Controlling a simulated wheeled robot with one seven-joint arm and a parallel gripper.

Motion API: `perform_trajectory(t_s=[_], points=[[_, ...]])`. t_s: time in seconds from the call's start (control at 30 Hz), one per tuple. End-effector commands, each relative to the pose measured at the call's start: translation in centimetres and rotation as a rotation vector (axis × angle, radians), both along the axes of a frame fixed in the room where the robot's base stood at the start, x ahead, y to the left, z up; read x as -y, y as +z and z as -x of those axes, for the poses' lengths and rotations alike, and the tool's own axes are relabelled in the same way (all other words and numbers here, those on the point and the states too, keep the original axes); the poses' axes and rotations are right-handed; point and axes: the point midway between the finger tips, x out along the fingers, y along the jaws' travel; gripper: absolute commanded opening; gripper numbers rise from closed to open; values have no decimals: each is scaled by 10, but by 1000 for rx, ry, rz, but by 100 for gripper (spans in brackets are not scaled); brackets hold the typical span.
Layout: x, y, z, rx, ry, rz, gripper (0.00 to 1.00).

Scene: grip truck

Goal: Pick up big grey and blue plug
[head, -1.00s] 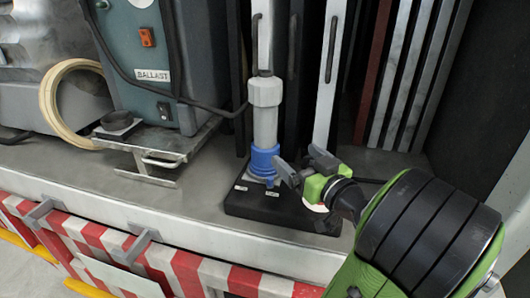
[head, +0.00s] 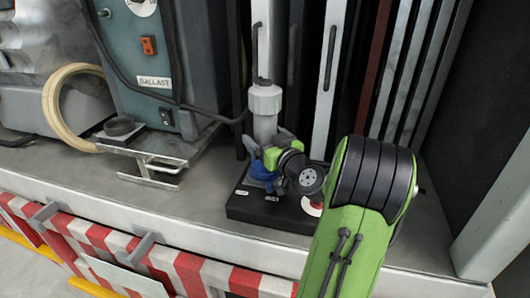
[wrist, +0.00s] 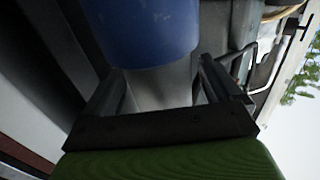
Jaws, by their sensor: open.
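The big grey and blue plug (head: 265,108) stands upright on a black base on the truck's shelf. Its grey upper part shows in the head view, while its blue lower part is mostly hidden behind my gripper. My gripper (head: 262,160) is at the plug's lower half, in front of it. In the wrist view the blue part (wrist: 148,30) fills the upper middle, just beyond the two fingers of my gripper (wrist: 162,80). The fingers are apart with a gap between them. I cannot tell whether they touch the plug.
The black base (head: 262,215) carries small white labels and a red and white button (head: 312,206). A teal ballast box (head: 150,60) with a cable and a metal bracket (head: 155,165) stands to the left. Upright metal panels (head: 330,80) stand behind. The shelf front is clear at left.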

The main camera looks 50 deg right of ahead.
Motion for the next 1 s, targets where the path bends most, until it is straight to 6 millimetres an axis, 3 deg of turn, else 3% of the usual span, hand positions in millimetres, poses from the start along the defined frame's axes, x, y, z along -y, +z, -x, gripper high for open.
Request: perform_trajectory(t_s=[0.23, 0.8, 1.0], points=[[1, 0, -3, 0, -1, -1, 90], [1, 0, -3, 0, -1, -1, 3], [1, 1, -3, 3, 0, 1, 0]])
